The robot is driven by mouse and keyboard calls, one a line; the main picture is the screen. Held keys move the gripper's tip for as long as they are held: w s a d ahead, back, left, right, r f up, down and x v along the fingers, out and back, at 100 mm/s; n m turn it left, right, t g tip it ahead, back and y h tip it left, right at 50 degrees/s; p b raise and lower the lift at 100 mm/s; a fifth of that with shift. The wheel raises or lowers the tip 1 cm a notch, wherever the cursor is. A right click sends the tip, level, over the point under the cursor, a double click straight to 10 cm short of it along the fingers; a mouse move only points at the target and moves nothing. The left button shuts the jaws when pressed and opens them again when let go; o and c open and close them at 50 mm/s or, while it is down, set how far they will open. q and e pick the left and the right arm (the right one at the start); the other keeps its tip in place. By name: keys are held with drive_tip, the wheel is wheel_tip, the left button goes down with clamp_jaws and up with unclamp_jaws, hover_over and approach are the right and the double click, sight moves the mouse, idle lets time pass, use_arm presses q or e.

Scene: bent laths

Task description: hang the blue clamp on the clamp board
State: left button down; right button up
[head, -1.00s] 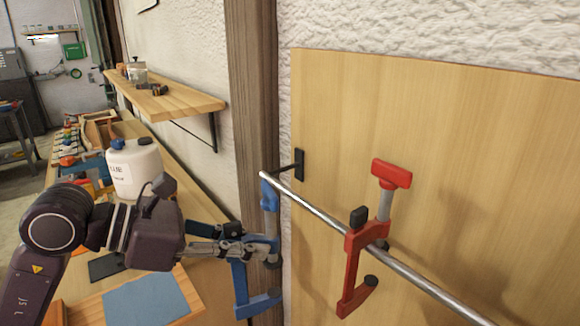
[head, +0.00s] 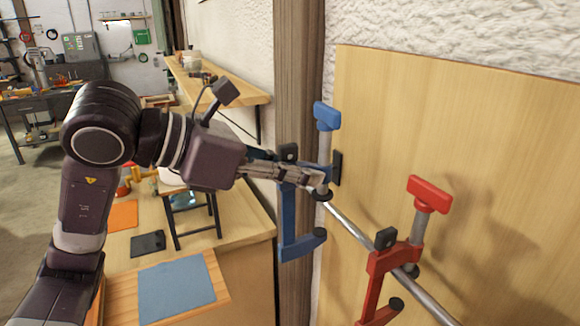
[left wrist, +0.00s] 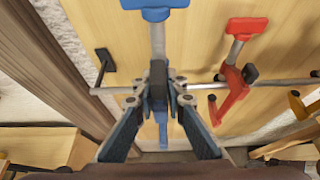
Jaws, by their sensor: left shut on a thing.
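My left gripper (head: 316,184) is shut on the blue clamp (head: 288,215), which hangs upright, handle up, at the left end of the metal rail (head: 352,227). The rail stands out from the wooden clamp board (head: 470,120). In the left wrist view, the fingers (left wrist: 158,97) grip the clamp's middle and its blue handle (left wrist: 156,12) is at the top. There the clamp crosses in front of the rail (left wrist: 205,87); I cannot tell whether it touches it. The rail's left end is hidden by the gripper in the head view. My right gripper is not in view.
A red clamp (head: 374,285) hangs on the rail to the right, with bare rail between it and the blue one. A wooden post (head: 298,70) and wall shelf (head: 225,87) stand left of the board. A blue mat (head: 177,287) lies on the bench below.

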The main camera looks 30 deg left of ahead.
sight(278, 185)
use_arm(q)
drive_tip(key=w+d+p, duration=0.2)
drive_tip(key=w, duration=0.1)
drive_tip(key=shift+w+d+r, duration=0.2)
drive_tip(key=shift+d, duration=0.15)
drive_tip(key=shift+w+d+p, duration=0.5)
drive_tip(key=shift+w+d, duration=0.05)
drive_tip(key=shift+w, duration=0.1)
drive_tip(key=shift+w+d+f+b, duration=0.1)
drive_tip(key=shift+w+f+b, duration=0.1)
drive_tip(key=shift+f+b, duration=0.85)
wheel_tip(278, 185, down, 4)
drive_tip(key=b, duration=0.4)
drive_tip(key=shift+f, duration=0.1)
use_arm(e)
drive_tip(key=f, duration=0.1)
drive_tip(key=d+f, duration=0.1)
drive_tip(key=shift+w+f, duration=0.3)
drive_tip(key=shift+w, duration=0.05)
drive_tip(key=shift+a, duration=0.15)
use_arm(q)
drive_tip(key=c, duration=1.9)
unclamp_jaws()
drive_tip(key=shift+s, duration=0.1)
drive_tip(key=shift+f, duration=0.1)
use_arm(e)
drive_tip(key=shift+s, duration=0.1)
use_arm(q)
drive_tip(key=v, duration=1.2)
